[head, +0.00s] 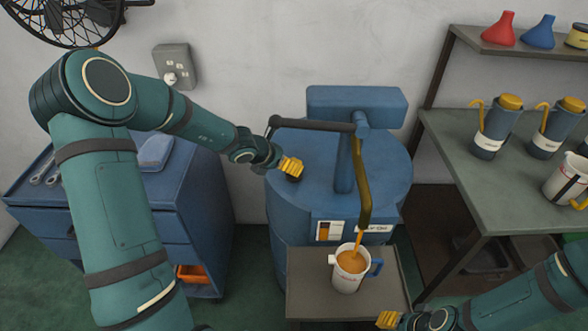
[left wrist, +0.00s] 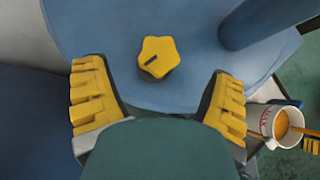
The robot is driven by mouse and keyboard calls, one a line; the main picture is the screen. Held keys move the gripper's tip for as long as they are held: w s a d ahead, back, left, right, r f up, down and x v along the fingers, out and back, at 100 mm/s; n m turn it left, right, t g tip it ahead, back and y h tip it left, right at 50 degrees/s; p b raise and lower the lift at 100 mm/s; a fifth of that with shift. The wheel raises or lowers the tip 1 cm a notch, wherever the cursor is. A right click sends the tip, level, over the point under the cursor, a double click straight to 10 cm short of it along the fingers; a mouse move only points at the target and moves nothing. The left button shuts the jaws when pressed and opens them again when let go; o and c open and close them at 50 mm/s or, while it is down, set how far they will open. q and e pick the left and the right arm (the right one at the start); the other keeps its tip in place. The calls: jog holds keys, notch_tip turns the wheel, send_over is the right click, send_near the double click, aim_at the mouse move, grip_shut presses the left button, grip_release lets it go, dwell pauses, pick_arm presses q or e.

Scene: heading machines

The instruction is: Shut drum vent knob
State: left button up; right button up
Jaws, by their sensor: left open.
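The drum vent knob (left wrist: 157,57) is a yellow star-shaped knob with a dark mark, on the blue drum top (left wrist: 190,90). It shows in the left wrist view, ahead of and between my open left fingers (left wrist: 158,98), which are apart from it. In the head view my left gripper (head: 291,167) is over the left part of the drum (head: 390,190), and the knob is hidden there. My right gripper (head: 389,319) is low at the right of the stand; its jaw opening is unclear.
A pump with a brown spout (head: 362,190) and dark lever (head: 310,125) rises from the drum. Orange liquid runs into a white mug (head: 346,280) on a stand (head: 305,283). A blue tool cabinet (head: 200,190) is left, a bench (head: 455,150) with jugs right.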

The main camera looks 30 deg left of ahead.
pick_arm(q)
jog(key=b+x, duration=0.1)
jog(key=x, duration=0.4)
jog(key=shift+b, duration=0.3)
jog(key=c, duration=1.2)
